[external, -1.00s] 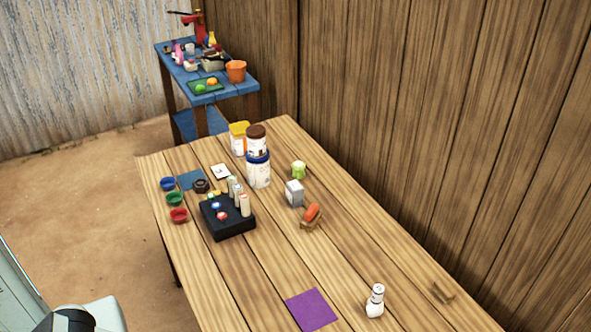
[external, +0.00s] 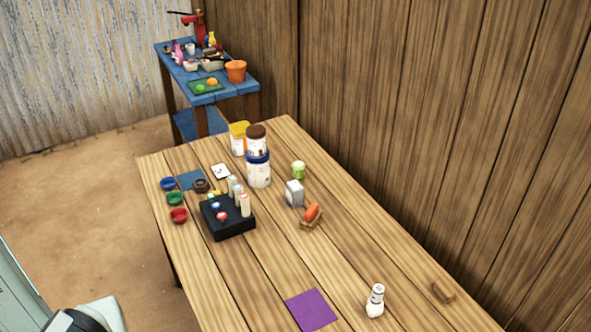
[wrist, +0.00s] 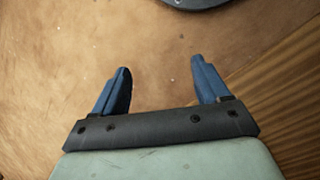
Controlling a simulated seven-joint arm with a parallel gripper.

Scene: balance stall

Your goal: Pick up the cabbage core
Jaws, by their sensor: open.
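A small light-green piece (external: 298,170), which looks like the cabbage core, stands on the wooden table (external: 265,275) in the external view, right of the stacked jars. It does not show in the wrist view. My gripper (wrist: 160,75) shows in the wrist view with its two blue fingers wide apart and nothing between them. It is over the brown floor, beside the table edge, away from the green piece. In the external view only a part of my arm shows at the lower left; the fingers are not visible there.
Near the green piece are jars (external: 258,172), a grey-white block (external: 294,194) and an orange item (external: 312,212) on a brown holder. A black box (external: 228,219) with bottles, small bowls (external: 178,215), a purple mat (external: 310,310) and a white bottle (external: 375,301) share the table.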

